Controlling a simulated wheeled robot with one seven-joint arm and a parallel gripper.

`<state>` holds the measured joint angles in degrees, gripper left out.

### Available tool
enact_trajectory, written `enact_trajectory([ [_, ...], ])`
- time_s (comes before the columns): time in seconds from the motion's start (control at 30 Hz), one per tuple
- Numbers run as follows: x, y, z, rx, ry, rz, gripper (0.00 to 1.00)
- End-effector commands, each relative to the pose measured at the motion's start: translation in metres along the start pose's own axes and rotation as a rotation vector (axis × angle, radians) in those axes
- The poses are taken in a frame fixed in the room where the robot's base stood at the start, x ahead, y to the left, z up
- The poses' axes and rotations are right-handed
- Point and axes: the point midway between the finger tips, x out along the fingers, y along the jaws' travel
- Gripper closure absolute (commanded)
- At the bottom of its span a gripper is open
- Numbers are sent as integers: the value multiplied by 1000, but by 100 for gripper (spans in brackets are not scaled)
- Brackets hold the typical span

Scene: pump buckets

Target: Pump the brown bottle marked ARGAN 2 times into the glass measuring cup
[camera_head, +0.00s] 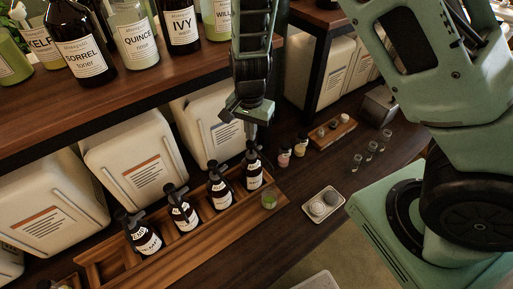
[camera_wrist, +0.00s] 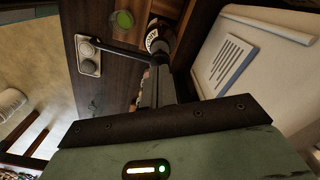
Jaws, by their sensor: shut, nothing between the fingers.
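Several dark brown pump bottles stand in a row in a wooden tray (camera_head: 190,240) in the head view. The rightmost brown bottle (camera_head: 253,172) has a white label too small to read, so I cannot tell which one is marked ARGAN. My gripper (camera_head: 250,142) is shut and empty, pointing down right above that bottle's pump head; I cannot tell whether it touches. A small glass cup (camera_head: 269,200) with green in it stands just in front of this bottle. In the wrist view my finger tips (camera_wrist: 158,68) are beside the bottle (camera_wrist: 155,38), and the cup (camera_wrist: 122,20) is to its left.
Large white jugs (camera_head: 135,150) stand behind the bottles, under a shelf (camera_head: 120,95) with labelled bottles. Small glasses (camera_head: 371,148), tiny bottles (camera_head: 284,158) and a wooden block (camera_head: 331,132) stand further right.

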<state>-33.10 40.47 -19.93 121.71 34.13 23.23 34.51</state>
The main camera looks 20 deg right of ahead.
Motion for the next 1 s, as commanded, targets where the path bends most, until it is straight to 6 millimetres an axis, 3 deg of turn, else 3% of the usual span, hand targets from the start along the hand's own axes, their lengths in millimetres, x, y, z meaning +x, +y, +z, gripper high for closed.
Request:
enact_trajectory([
  [1.0,31,0,0,-1,0,0,100],
])
